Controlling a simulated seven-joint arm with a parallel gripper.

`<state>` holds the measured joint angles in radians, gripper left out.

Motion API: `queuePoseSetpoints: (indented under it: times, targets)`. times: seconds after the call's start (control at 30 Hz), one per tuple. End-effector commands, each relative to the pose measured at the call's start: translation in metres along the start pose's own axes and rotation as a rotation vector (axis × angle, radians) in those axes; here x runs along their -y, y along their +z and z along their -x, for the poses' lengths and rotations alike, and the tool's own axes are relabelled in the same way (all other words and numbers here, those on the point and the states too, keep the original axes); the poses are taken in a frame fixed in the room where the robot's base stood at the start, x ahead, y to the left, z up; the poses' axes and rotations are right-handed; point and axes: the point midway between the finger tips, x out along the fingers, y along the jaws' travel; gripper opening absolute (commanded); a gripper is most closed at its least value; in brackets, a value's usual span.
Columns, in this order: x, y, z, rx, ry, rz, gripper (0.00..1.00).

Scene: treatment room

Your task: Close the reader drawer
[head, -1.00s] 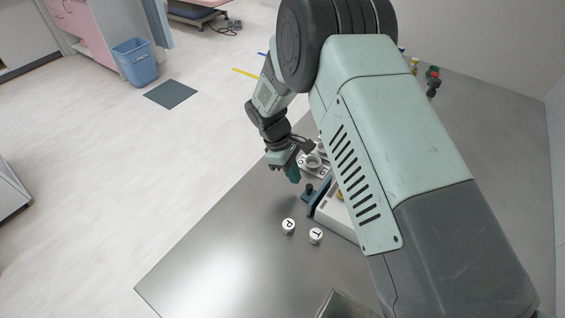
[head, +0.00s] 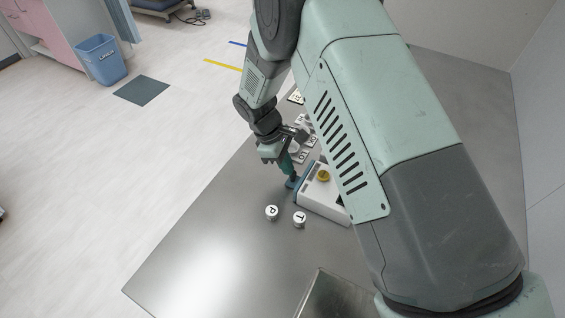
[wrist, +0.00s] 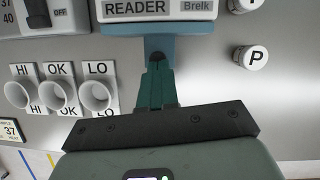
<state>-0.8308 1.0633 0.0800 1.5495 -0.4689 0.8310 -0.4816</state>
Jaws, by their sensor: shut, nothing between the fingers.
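The white reader (head: 322,206) stands on the metal table, partly hidden behind my arm. Its label shows at the top of the wrist view (wrist: 150,8). The blue drawer (head: 303,178) is at the reader's left side; in the wrist view its wide blue front (wrist: 190,28) lies along the reader's edge, with a narrower blue part extending towards me. How far it stands out is hard to tell. My gripper (head: 290,173) is shut and empty, its teal fingertips (wrist: 156,62) over the narrow blue part, by a dark knob. Whether they touch is unclear.
Two white pots, P (head: 272,213) and T (head: 299,219), stand in front of the reader. Cups with HI, OK and LO labels (wrist: 58,95) stand left in the wrist view. A metal tray (head: 335,296) is at the table's front. The left front table is clear.

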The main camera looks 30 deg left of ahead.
Motion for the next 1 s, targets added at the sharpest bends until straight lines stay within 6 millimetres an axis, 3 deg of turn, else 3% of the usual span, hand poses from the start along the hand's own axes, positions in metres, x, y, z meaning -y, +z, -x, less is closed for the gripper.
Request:
queuePoseSetpoints:
  times: [0.27, 0.47, 0.7, 1.0]
  targets:
    - [0.001, -0.005, -0.001, 0.008, -0.005, -0.001, 0.00]
    - [0.000, -0.041, 0.016, 0.000, 0.000, 0.001, 0.00]
    - [-0.001, -0.038, 0.076, -0.003, 0.002, -0.001, 0.00]
    - [0.000, -0.038, 0.113, -0.001, 0.001, 0.000, 0.00]
